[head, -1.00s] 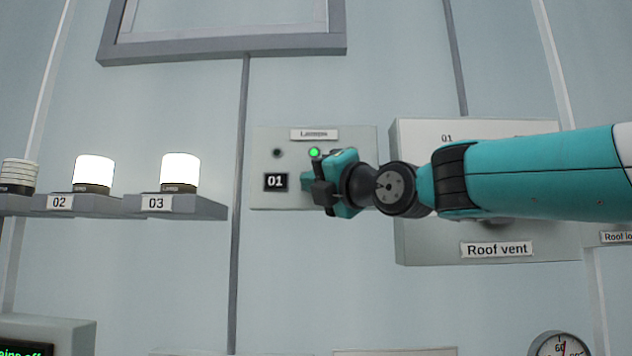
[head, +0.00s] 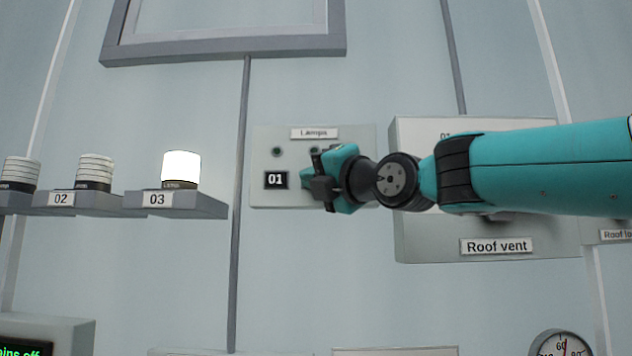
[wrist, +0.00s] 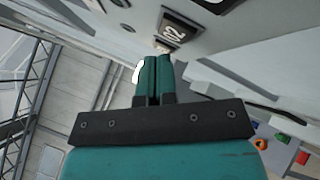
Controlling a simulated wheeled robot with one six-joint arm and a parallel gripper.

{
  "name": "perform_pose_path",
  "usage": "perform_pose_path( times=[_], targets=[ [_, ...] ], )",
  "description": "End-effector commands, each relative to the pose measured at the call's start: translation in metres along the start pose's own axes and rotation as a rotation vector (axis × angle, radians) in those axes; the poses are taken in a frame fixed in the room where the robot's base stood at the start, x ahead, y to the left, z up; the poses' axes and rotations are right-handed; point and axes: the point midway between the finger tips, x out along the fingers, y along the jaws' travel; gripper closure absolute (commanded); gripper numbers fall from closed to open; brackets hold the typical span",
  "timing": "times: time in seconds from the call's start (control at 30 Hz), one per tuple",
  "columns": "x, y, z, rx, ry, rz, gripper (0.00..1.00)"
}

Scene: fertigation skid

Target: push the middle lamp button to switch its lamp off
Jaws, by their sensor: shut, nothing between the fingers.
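The lamp panel (head: 262,140) is a pale wall box labelled Lamps, with a black 01 plate (head: 275,180) at its left. My gripper (head: 318,182) is shut and empty in front of its middle, hiding the buttons there. In the wrist view its closed fingertips (wrist: 154,60) are close below the 02 plate (wrist: 173,33); whether they touch a button I cannot tell. A small indicator (head: 314,150) above the gripper is dark. The lamp over 02 (head: 94,172) is unlit, showing grey bands. The lamp over 03 (head: 180,169) glows white. The leftmost lamp (head: 20,173) is unlit.
The Roof vent box (head: 420,235) stands out from the wall right of the lamp panel, behind my arm. A vertical conduit (head: 240,230) runs left of the panel. A gauge (head: 560,346) is at the lower right.

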Motion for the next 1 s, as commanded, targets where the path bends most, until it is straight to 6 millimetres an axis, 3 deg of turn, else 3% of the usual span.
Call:
perform_pose_path(
  times=[0.5,1.0],
  targets=[
    [-0.037,0.024,-0.028,0.000,0.000,0.002,1.00],
    [-0.040,0.028,-0.029,0.000,0.000,0.000,1.00]
  ],
)
